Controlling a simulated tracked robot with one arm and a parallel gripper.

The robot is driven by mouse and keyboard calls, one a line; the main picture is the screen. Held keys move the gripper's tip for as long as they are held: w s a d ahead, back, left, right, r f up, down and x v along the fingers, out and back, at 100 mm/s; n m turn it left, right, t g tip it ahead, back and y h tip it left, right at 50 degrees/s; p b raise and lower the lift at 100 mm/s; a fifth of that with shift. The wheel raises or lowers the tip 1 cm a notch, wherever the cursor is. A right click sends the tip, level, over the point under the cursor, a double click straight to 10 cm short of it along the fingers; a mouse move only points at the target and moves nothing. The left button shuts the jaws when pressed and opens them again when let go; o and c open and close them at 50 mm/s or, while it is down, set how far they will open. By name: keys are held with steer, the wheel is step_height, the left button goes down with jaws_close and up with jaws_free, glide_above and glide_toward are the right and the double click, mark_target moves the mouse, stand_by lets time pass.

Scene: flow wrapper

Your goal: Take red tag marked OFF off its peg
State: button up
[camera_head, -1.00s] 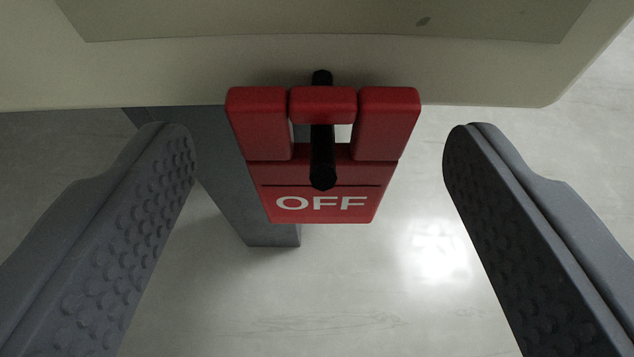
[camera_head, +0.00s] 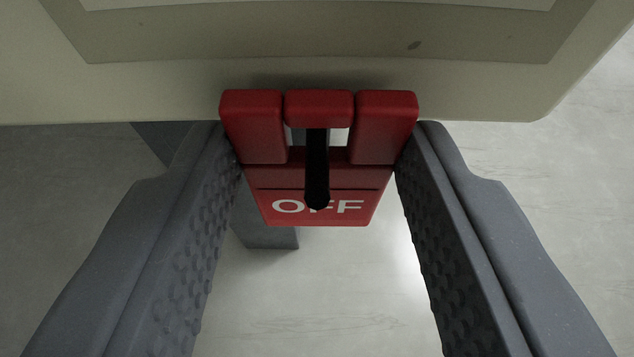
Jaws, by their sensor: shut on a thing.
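The red tag (camera_head: 277,177) with white OFF lettering hangs at the middle of the view, in front of the edge of a beige panel. The black peg (camera_head: 317,165) passes through the opening under the tag's top bar and points toward me, its round tip covering part of the lettering. My gripper (camera_head: 318,150) is shut on the tag, one grey studded finger against its left side and the other against its right side. The tag is still on the peg. The peg's root is hidden behind the tag's top bar.
The beige panel (camera_head: 170,95) spans the top of the view just behind the tag, with a darker inset area and a small dark spot. A grey post (camera_head: 268,232) stands below and behind the tag. Pale floor (camera_head: 320,310) lies open underneath.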

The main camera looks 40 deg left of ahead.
steer(key=shift+r, duration=0.2)
steer(key=shift+d, duration=0.1)
stand_by(0.4)
steer(key=s+d+b, duration=0.1)
steer(key=s+d, duration=0.4)
steer(key=s, duration=0.2)
stand_by(1.8)
steer(key=shift+s, duration=0.1)
stand_by(0.4)
